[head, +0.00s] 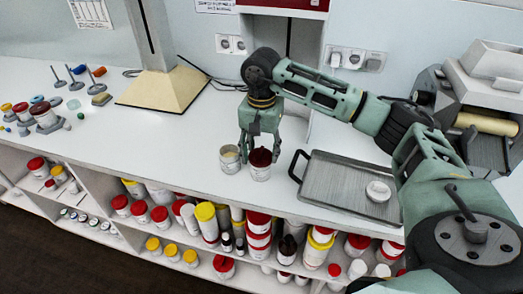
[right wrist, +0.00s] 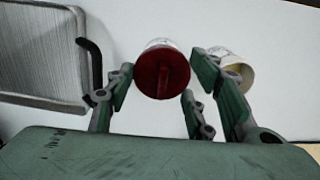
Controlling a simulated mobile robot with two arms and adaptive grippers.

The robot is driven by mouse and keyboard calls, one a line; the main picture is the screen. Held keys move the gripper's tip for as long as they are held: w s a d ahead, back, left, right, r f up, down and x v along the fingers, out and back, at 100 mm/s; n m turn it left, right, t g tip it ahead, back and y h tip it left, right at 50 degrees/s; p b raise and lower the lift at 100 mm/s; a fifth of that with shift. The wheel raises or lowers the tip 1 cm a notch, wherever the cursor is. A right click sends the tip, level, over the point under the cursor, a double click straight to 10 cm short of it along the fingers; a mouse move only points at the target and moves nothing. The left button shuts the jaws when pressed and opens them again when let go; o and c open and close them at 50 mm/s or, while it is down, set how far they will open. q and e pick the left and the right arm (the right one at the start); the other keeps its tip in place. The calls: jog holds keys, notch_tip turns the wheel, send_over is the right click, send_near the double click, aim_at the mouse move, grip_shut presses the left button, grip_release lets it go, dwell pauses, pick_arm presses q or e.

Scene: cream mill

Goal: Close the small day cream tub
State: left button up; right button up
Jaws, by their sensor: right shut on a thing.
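A white tub with a label (head: 260,173) stands on the white counter and has a dark red lid (head: 261,157) on top. My right gripper (head: 259,148) is over it, pointing down, with its fingers around the lid. In the right wrist view the red lid (right wrist: 160,75) with a raised ridge sits between the fingers of the right gripper (right wrist: 160,88). I cannot tell whether the lid is fully seated. An open tub of pale cream (head: 230,159) stands just left of it; it also shows in the right wrist view (right wrist: 238,76), beside a finger. I cannot read which is the day cream.
A grey tray (head: 335,187) with a black handle lies to the right, with a small white round piece (head: 378,191) on it. A machine with a roller (head: 487,123) stands at far right. Shelves below hold several tubs. The counter's left middle is clear.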

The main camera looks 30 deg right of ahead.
dwell(0.4)
jog(key=o, duration=0.8)
jog(key=shift+o, duration=0.3)
jog(key=o, duration=0.4)
jog(key=shift+o, duration=0.2)
jog(key=shift+r+p, duration=1.5)
jog(key=shift+r, duration=1)
jog(key=shift+c, duration=0.4)
